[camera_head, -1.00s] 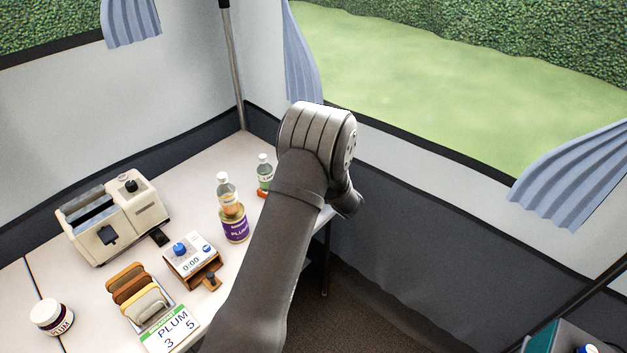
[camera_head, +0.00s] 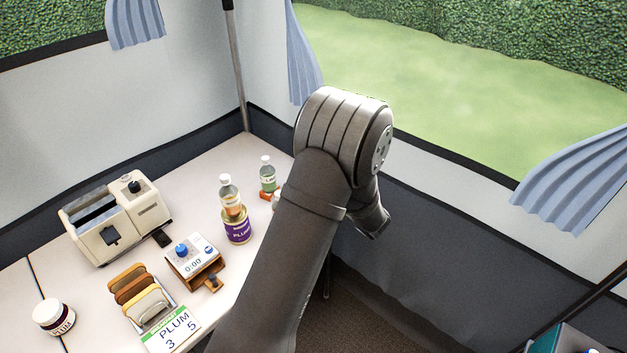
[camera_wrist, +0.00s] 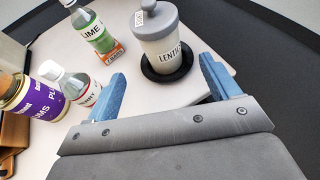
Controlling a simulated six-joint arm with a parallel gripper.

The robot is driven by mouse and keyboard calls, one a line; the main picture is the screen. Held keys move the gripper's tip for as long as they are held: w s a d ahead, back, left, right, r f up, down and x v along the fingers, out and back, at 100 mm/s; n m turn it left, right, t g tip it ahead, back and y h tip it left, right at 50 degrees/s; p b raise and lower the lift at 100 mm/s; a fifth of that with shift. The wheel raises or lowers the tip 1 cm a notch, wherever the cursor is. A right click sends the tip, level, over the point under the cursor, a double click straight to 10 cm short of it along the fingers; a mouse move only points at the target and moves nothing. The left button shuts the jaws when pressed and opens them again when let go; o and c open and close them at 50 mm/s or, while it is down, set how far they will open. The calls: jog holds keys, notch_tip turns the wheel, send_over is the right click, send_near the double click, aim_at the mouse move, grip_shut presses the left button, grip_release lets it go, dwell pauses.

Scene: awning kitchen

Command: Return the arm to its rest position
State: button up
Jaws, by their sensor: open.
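My gripper (camera_wrist: 165,88) shows in the wrist view with its two blue fingers spread wide and nothing between them. It is over the table's edge. Past the fingers stands a lidded grey jar labelled LENTIL (camera_wrist: 168,45) on a dark round base, apart from the fingers. In the head view my raised arm bends at the right of the table, and the gripper itself is hidden behind or below the arm.
On the table (camera_head: 215,150) stand a toaster (camera_head: 118,222), a timer box (camera_head: 194,258), a toast rack (camera_head: 143,296), a PLUM card (camera_head: 172,332), a jar (camera_head: 54,317), a PLUM tin (camera_head: 237,228) and bottles (camera_head: 268,176). The LIME bottle (camera_wrist: 95,32) also shows in the wrist view. Open floor lies right of the table.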

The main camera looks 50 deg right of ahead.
jog(key=x, duration=1.2)
jog(key=shift+w+a+f, duration=0.1)
jog(key=shift+f, duration=0.2)
notch_tip(320, 180, up, 2)
jog(key=shift+r, duration=0.85)
